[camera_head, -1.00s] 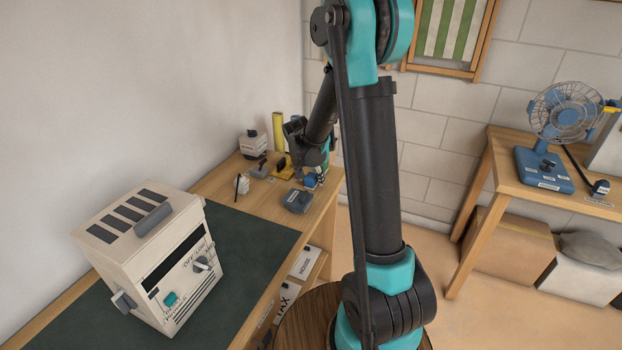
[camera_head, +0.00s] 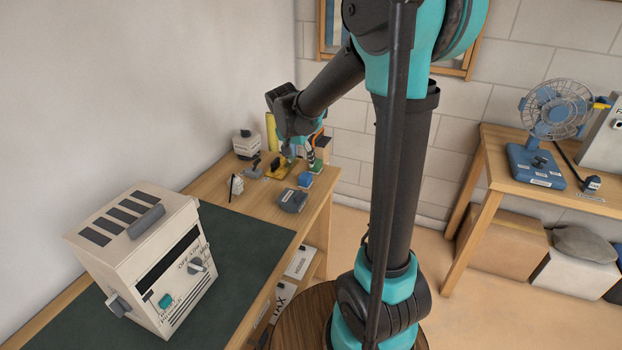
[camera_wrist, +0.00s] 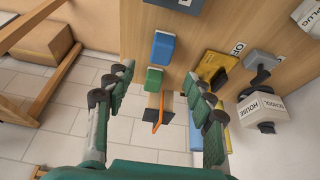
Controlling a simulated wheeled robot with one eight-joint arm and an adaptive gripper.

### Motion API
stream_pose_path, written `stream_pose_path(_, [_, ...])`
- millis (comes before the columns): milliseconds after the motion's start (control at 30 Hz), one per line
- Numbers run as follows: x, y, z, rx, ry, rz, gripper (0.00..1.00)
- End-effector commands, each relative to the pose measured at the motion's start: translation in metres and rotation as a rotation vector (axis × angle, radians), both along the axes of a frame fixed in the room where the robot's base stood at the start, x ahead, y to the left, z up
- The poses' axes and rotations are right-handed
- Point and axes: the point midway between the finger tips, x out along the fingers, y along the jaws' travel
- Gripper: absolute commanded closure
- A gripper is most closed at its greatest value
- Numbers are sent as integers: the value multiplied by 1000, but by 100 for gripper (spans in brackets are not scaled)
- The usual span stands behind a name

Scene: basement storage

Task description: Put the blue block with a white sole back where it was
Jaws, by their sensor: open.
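A small blue block (camera_head: 305,180) stands on the wooden bench top near its right edge; it also shows in the wrist view (camera_wrist: 163,48). My gripper (camera_head: 303,150) is above this far end of the bench. In the wrist view my gripper (camera_wrist: 157,82) is open and empty, its fingers spread to either side of the green block, with the blue block just beyond the fingertips.
A wooden block with an orange part (camera_wrist: 158,108) is near the green block. A yellow item (camera_wrist: 213,66) lies to their right. A dark grey-blue box (camera_head: 292,200) is in front of the blue block. A large cream appliance (camera_head: 140,258) stands on the green mat (camera_head: 245,245).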

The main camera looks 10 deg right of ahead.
Motion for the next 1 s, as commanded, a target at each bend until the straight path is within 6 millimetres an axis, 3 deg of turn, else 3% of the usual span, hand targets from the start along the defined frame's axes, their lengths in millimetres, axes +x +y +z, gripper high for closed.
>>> stream_pose_path(167, [-47, -23, -8, 7, 22, 93, 46])
stream_pose_path(300, [-101, -43, -22, 15, 38, 217, 46])
stream_pose_path(600, [-208, -63, -62, 18, 32, 467, 46])
stream_pose_path(800, [-242, -64, -79, 12, 21, 556, 46])
stream_pose_path(1000, [-247, -64, -82, 10, 18, 574, 46])
